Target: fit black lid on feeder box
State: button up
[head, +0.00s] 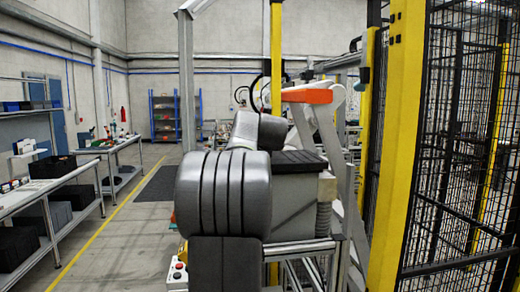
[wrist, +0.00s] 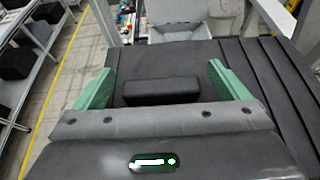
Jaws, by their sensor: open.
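A black lid (wrist: 185,58) lies flat below my gripper (wrist: 160,75) in the wrist view. A raised black block, its handle (wrist: 160,92), stands on it. My gripper is open, with one green finger at each side of the handle and visible gaps between. In the head view, a pale grey box-like body (head: 293,207) has a black ribbed top (head: 298,162); I cannot tell for sure whether it is the feeder box. My arm hides its left part, and the gripper does not show there.
A yellow post (head: 398,150) and black mesh fence (head: 455,150) stand close on the right. A workbench (head: 50,195) with dark bins runs along the left. An open grey bin (wrist: 182,30) shows beyond the lid.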

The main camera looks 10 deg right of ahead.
jog(key=shift+r, duration=0.4)
jog(key=b+v, duration=0.2)
jog(key=v, duration=1)
jog(key=shift+b, duration=0.35)
jog(key=p+x, duration=0.3)
jog(key=x, duration=0.9)
jog(key=shift+w+f, duration=0.1)
jog(key=shift+w, duration=0.05)
jog(key=shift+r, duration=0.8)
jog(key=shift+f, duration=0.1)
